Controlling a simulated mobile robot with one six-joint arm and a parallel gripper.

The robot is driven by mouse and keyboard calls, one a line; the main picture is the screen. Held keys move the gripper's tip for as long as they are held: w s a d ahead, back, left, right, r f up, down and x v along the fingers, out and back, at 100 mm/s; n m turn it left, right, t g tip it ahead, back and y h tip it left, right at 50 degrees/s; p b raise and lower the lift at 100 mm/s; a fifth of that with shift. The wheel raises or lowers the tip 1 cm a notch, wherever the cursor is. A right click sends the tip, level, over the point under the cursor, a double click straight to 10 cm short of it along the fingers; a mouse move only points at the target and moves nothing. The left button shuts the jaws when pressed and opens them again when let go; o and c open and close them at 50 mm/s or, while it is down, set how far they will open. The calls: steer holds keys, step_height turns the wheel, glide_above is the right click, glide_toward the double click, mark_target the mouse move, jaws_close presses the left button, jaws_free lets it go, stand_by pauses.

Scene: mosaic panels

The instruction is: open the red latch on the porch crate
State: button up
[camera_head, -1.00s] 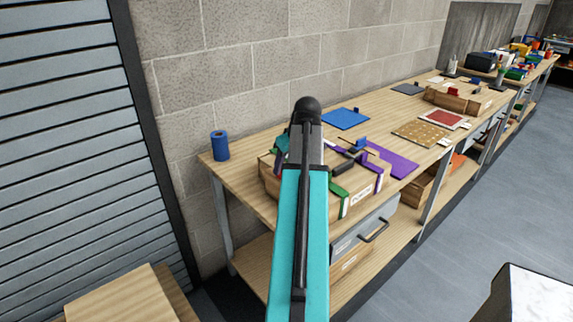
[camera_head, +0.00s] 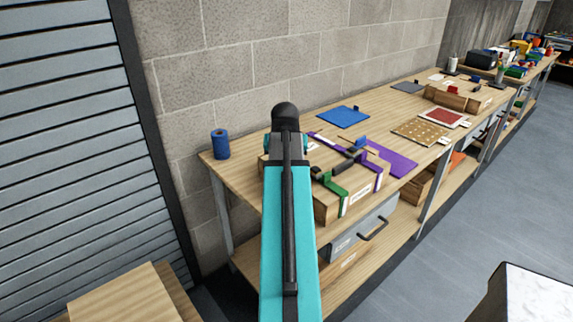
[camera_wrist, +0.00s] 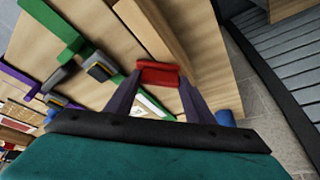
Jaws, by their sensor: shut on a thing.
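The wooden porch crate (camera_head: 328,208) sits on the near end of the workbench in the head view, its left part hidden behind my arm. Green (camera_head: 335,186) and purple (camera_head: 378,178) latch straps cross its right part. In the wrist view the red latch (camera_wrist: 158,68) lies between the fingertips of my gripper (camera_wrist: 158,80), which is shut on it against the crate's wood. A green latch (camera_wrist: 70,42) and dark buckles (camera_wrist: 98,66) show to its left in that view. In the head view my arm hides the gripper and the red latch.
A blue roll (camera_head: 220,145) stands at the bench's left end. A blue mat (camera_head: 343,117), a purple mat (camera_head: 398,162) and a brown dotted board (camera_head: 420,132) lie behind and to the right of the crate. A grey drawer (camera_head: 350,235) hangs below the bench top.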

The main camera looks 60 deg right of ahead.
steer(key=m, duration=0.2)
steer(key=m+g, duration=0.1)
steer(key=shift+a+m+g+h, duration=0.3)
steer(key=shift+m, duration=0.1)
steer(key=shift+w+a+m+g, duration=0.15)
steer(key=shift+m+g, duration=0.15)
steer(key=shift+m, duration=0.5)
steer(key=shift+s+a+m+g, duration=0.1)
steer(key=shift+m+g, duration=0.2)
steer(key=shift+m, duration=0.5)
steer(key=shift+w+a+m+g, duration=0.15)
steer(key=shift+m+g, duration=0.15)
steer(key=shift+m, duration=0.5)
steer(key=o, duration=1.1)
steer(key=shift+c, duration=0.2)
steer(key=shift+r, duration=0.1)
steer(key=b+v, duration=0.3)
steer(key=v, duration=1)
steer(key=shift+r, duration=0.35)
steer(key=shift+r, duration=0.15)
